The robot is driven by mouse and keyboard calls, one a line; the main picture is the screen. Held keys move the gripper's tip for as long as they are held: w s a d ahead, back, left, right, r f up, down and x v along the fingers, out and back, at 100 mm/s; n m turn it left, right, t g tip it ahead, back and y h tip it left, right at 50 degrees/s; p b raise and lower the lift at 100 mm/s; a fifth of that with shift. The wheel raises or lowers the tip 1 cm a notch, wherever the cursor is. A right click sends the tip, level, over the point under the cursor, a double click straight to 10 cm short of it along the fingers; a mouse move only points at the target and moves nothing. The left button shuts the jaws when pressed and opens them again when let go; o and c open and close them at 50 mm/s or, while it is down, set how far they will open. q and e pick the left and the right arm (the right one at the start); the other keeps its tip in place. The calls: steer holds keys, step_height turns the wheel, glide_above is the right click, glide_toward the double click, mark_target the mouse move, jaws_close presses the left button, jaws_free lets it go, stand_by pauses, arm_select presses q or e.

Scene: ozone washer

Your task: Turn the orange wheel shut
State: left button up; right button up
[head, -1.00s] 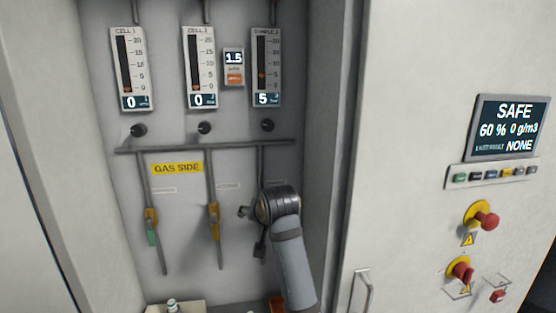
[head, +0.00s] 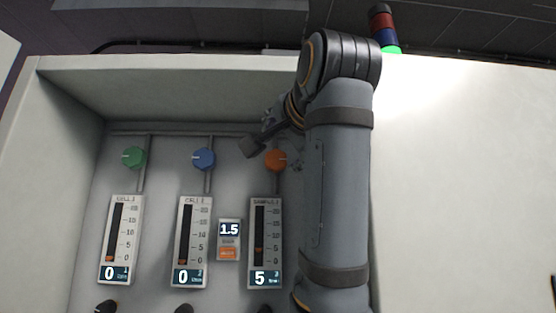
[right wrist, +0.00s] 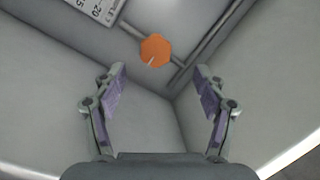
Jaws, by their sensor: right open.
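The orange wheel (head: 275,161) is a small knob on the pipe above the right-hand flow meter, partly beside my right arm in the head view. In the right wrist view the orange wheel (right wrist: 155,50) lies beyond the fingertips, with a pale pointer mark on its face. My right gripper (head: 254,146) is just left of the wheel in the head view, apart from it as far as I can tell. In the right wrist view the right gripper (right wrist: 158,92) is open, with nothing between its fingers. My left gripper is not in view.
A green wheel (head: 134,158) and a blue wheel (head: 203,159) sit on pipes to the left. Below are flow meters; the right-hand one (head: 265,243) reads 5. The recess has a cabinet top (head: 190,85) above and side walls close around the gripper.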

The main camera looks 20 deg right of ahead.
mark_target(275, 159)
steer(key=w, duration=0.1)
steer(key=w+p, duration=0.2)
steer(key=shift+w+r, duration=0.3)
steer(key=shift+w, duration=0.05)
steer(key=w, duration=0.1)
steer(key=w+d+p, duration=0.2)
steer(key=w, duration=0.1)
steer(key=shift+d+f, duration=0.2)
steer(key=shift+f, duration=0.05)
steer(key=shift+w+d+f+p, duration=0.1)
steer(key=shift+w+d+p, duration=0.1)
steer(key=shift+w, duration=0.3)
steer(key=shift+w+d+f+p, duration=0.1)
steer(key=shift+w+p, duration=0.05)
steer(key=shift+w, duration=0.35)
steer(key=shift+a, duration=0.6)
steer(key=shift+s+a+r, duration=0.1)
steer(key=shift+s+a, duration=0.05)
steer(key=shift+a, duration=0.1)
steer(key=shift+c, duration=0.3)
steer(key=shift+d, duration=0.35)
steer(key=c, duration=1.1)
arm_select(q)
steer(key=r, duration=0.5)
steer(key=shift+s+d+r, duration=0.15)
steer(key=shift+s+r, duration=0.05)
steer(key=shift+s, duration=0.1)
